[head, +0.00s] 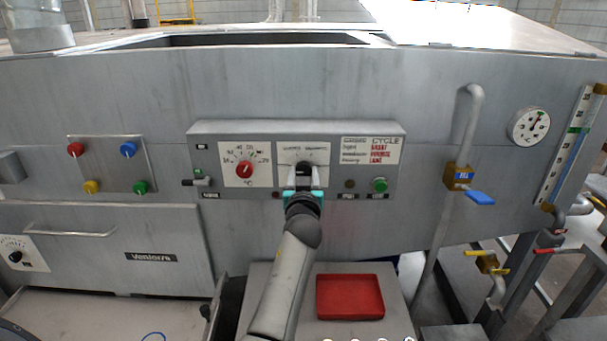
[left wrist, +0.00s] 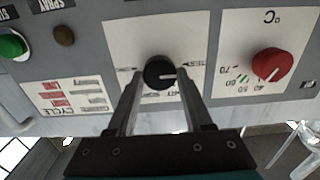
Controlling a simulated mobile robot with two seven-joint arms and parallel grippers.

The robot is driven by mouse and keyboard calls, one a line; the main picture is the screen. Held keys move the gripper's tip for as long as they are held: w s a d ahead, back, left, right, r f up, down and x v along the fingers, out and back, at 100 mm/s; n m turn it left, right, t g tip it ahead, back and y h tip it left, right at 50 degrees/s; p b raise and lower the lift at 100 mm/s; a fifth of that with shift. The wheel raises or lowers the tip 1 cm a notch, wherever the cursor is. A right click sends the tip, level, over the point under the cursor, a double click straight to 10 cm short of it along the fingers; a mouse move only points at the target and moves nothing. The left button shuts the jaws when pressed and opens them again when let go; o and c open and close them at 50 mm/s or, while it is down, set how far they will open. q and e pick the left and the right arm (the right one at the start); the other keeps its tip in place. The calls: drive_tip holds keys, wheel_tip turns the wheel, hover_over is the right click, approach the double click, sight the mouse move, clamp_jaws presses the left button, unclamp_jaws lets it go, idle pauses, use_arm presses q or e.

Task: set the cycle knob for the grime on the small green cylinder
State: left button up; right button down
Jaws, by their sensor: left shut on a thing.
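The black cycle knob (left wrist: 160,73) sits on a white dial plate (left wrist: 125,40) in the left wrist view, which shows the panel upside down. Its white pointer line points to the right there, towards a printed label. In the head view the knob (head: 303,165) is largely hidden by my left gripper (head: 304,178). The gripper's two fingers (left wrist: 158,88) are shut on the knob's sides. A printed cycle chart (head: 370,151) with red and grey words is right of the dial in the head view. No small green cylinder can be made out. My right gripper is not in view.
A red temperature knob (head: 244,169) is left of the dial; a green button (head: 380,185) is to its right. A red tray (head: 350,297) lies below the panel. A pipe with a blue-handled valve (head: 480,198) stands at the right.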

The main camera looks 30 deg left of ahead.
use_arm(q)
clamp_jaws()
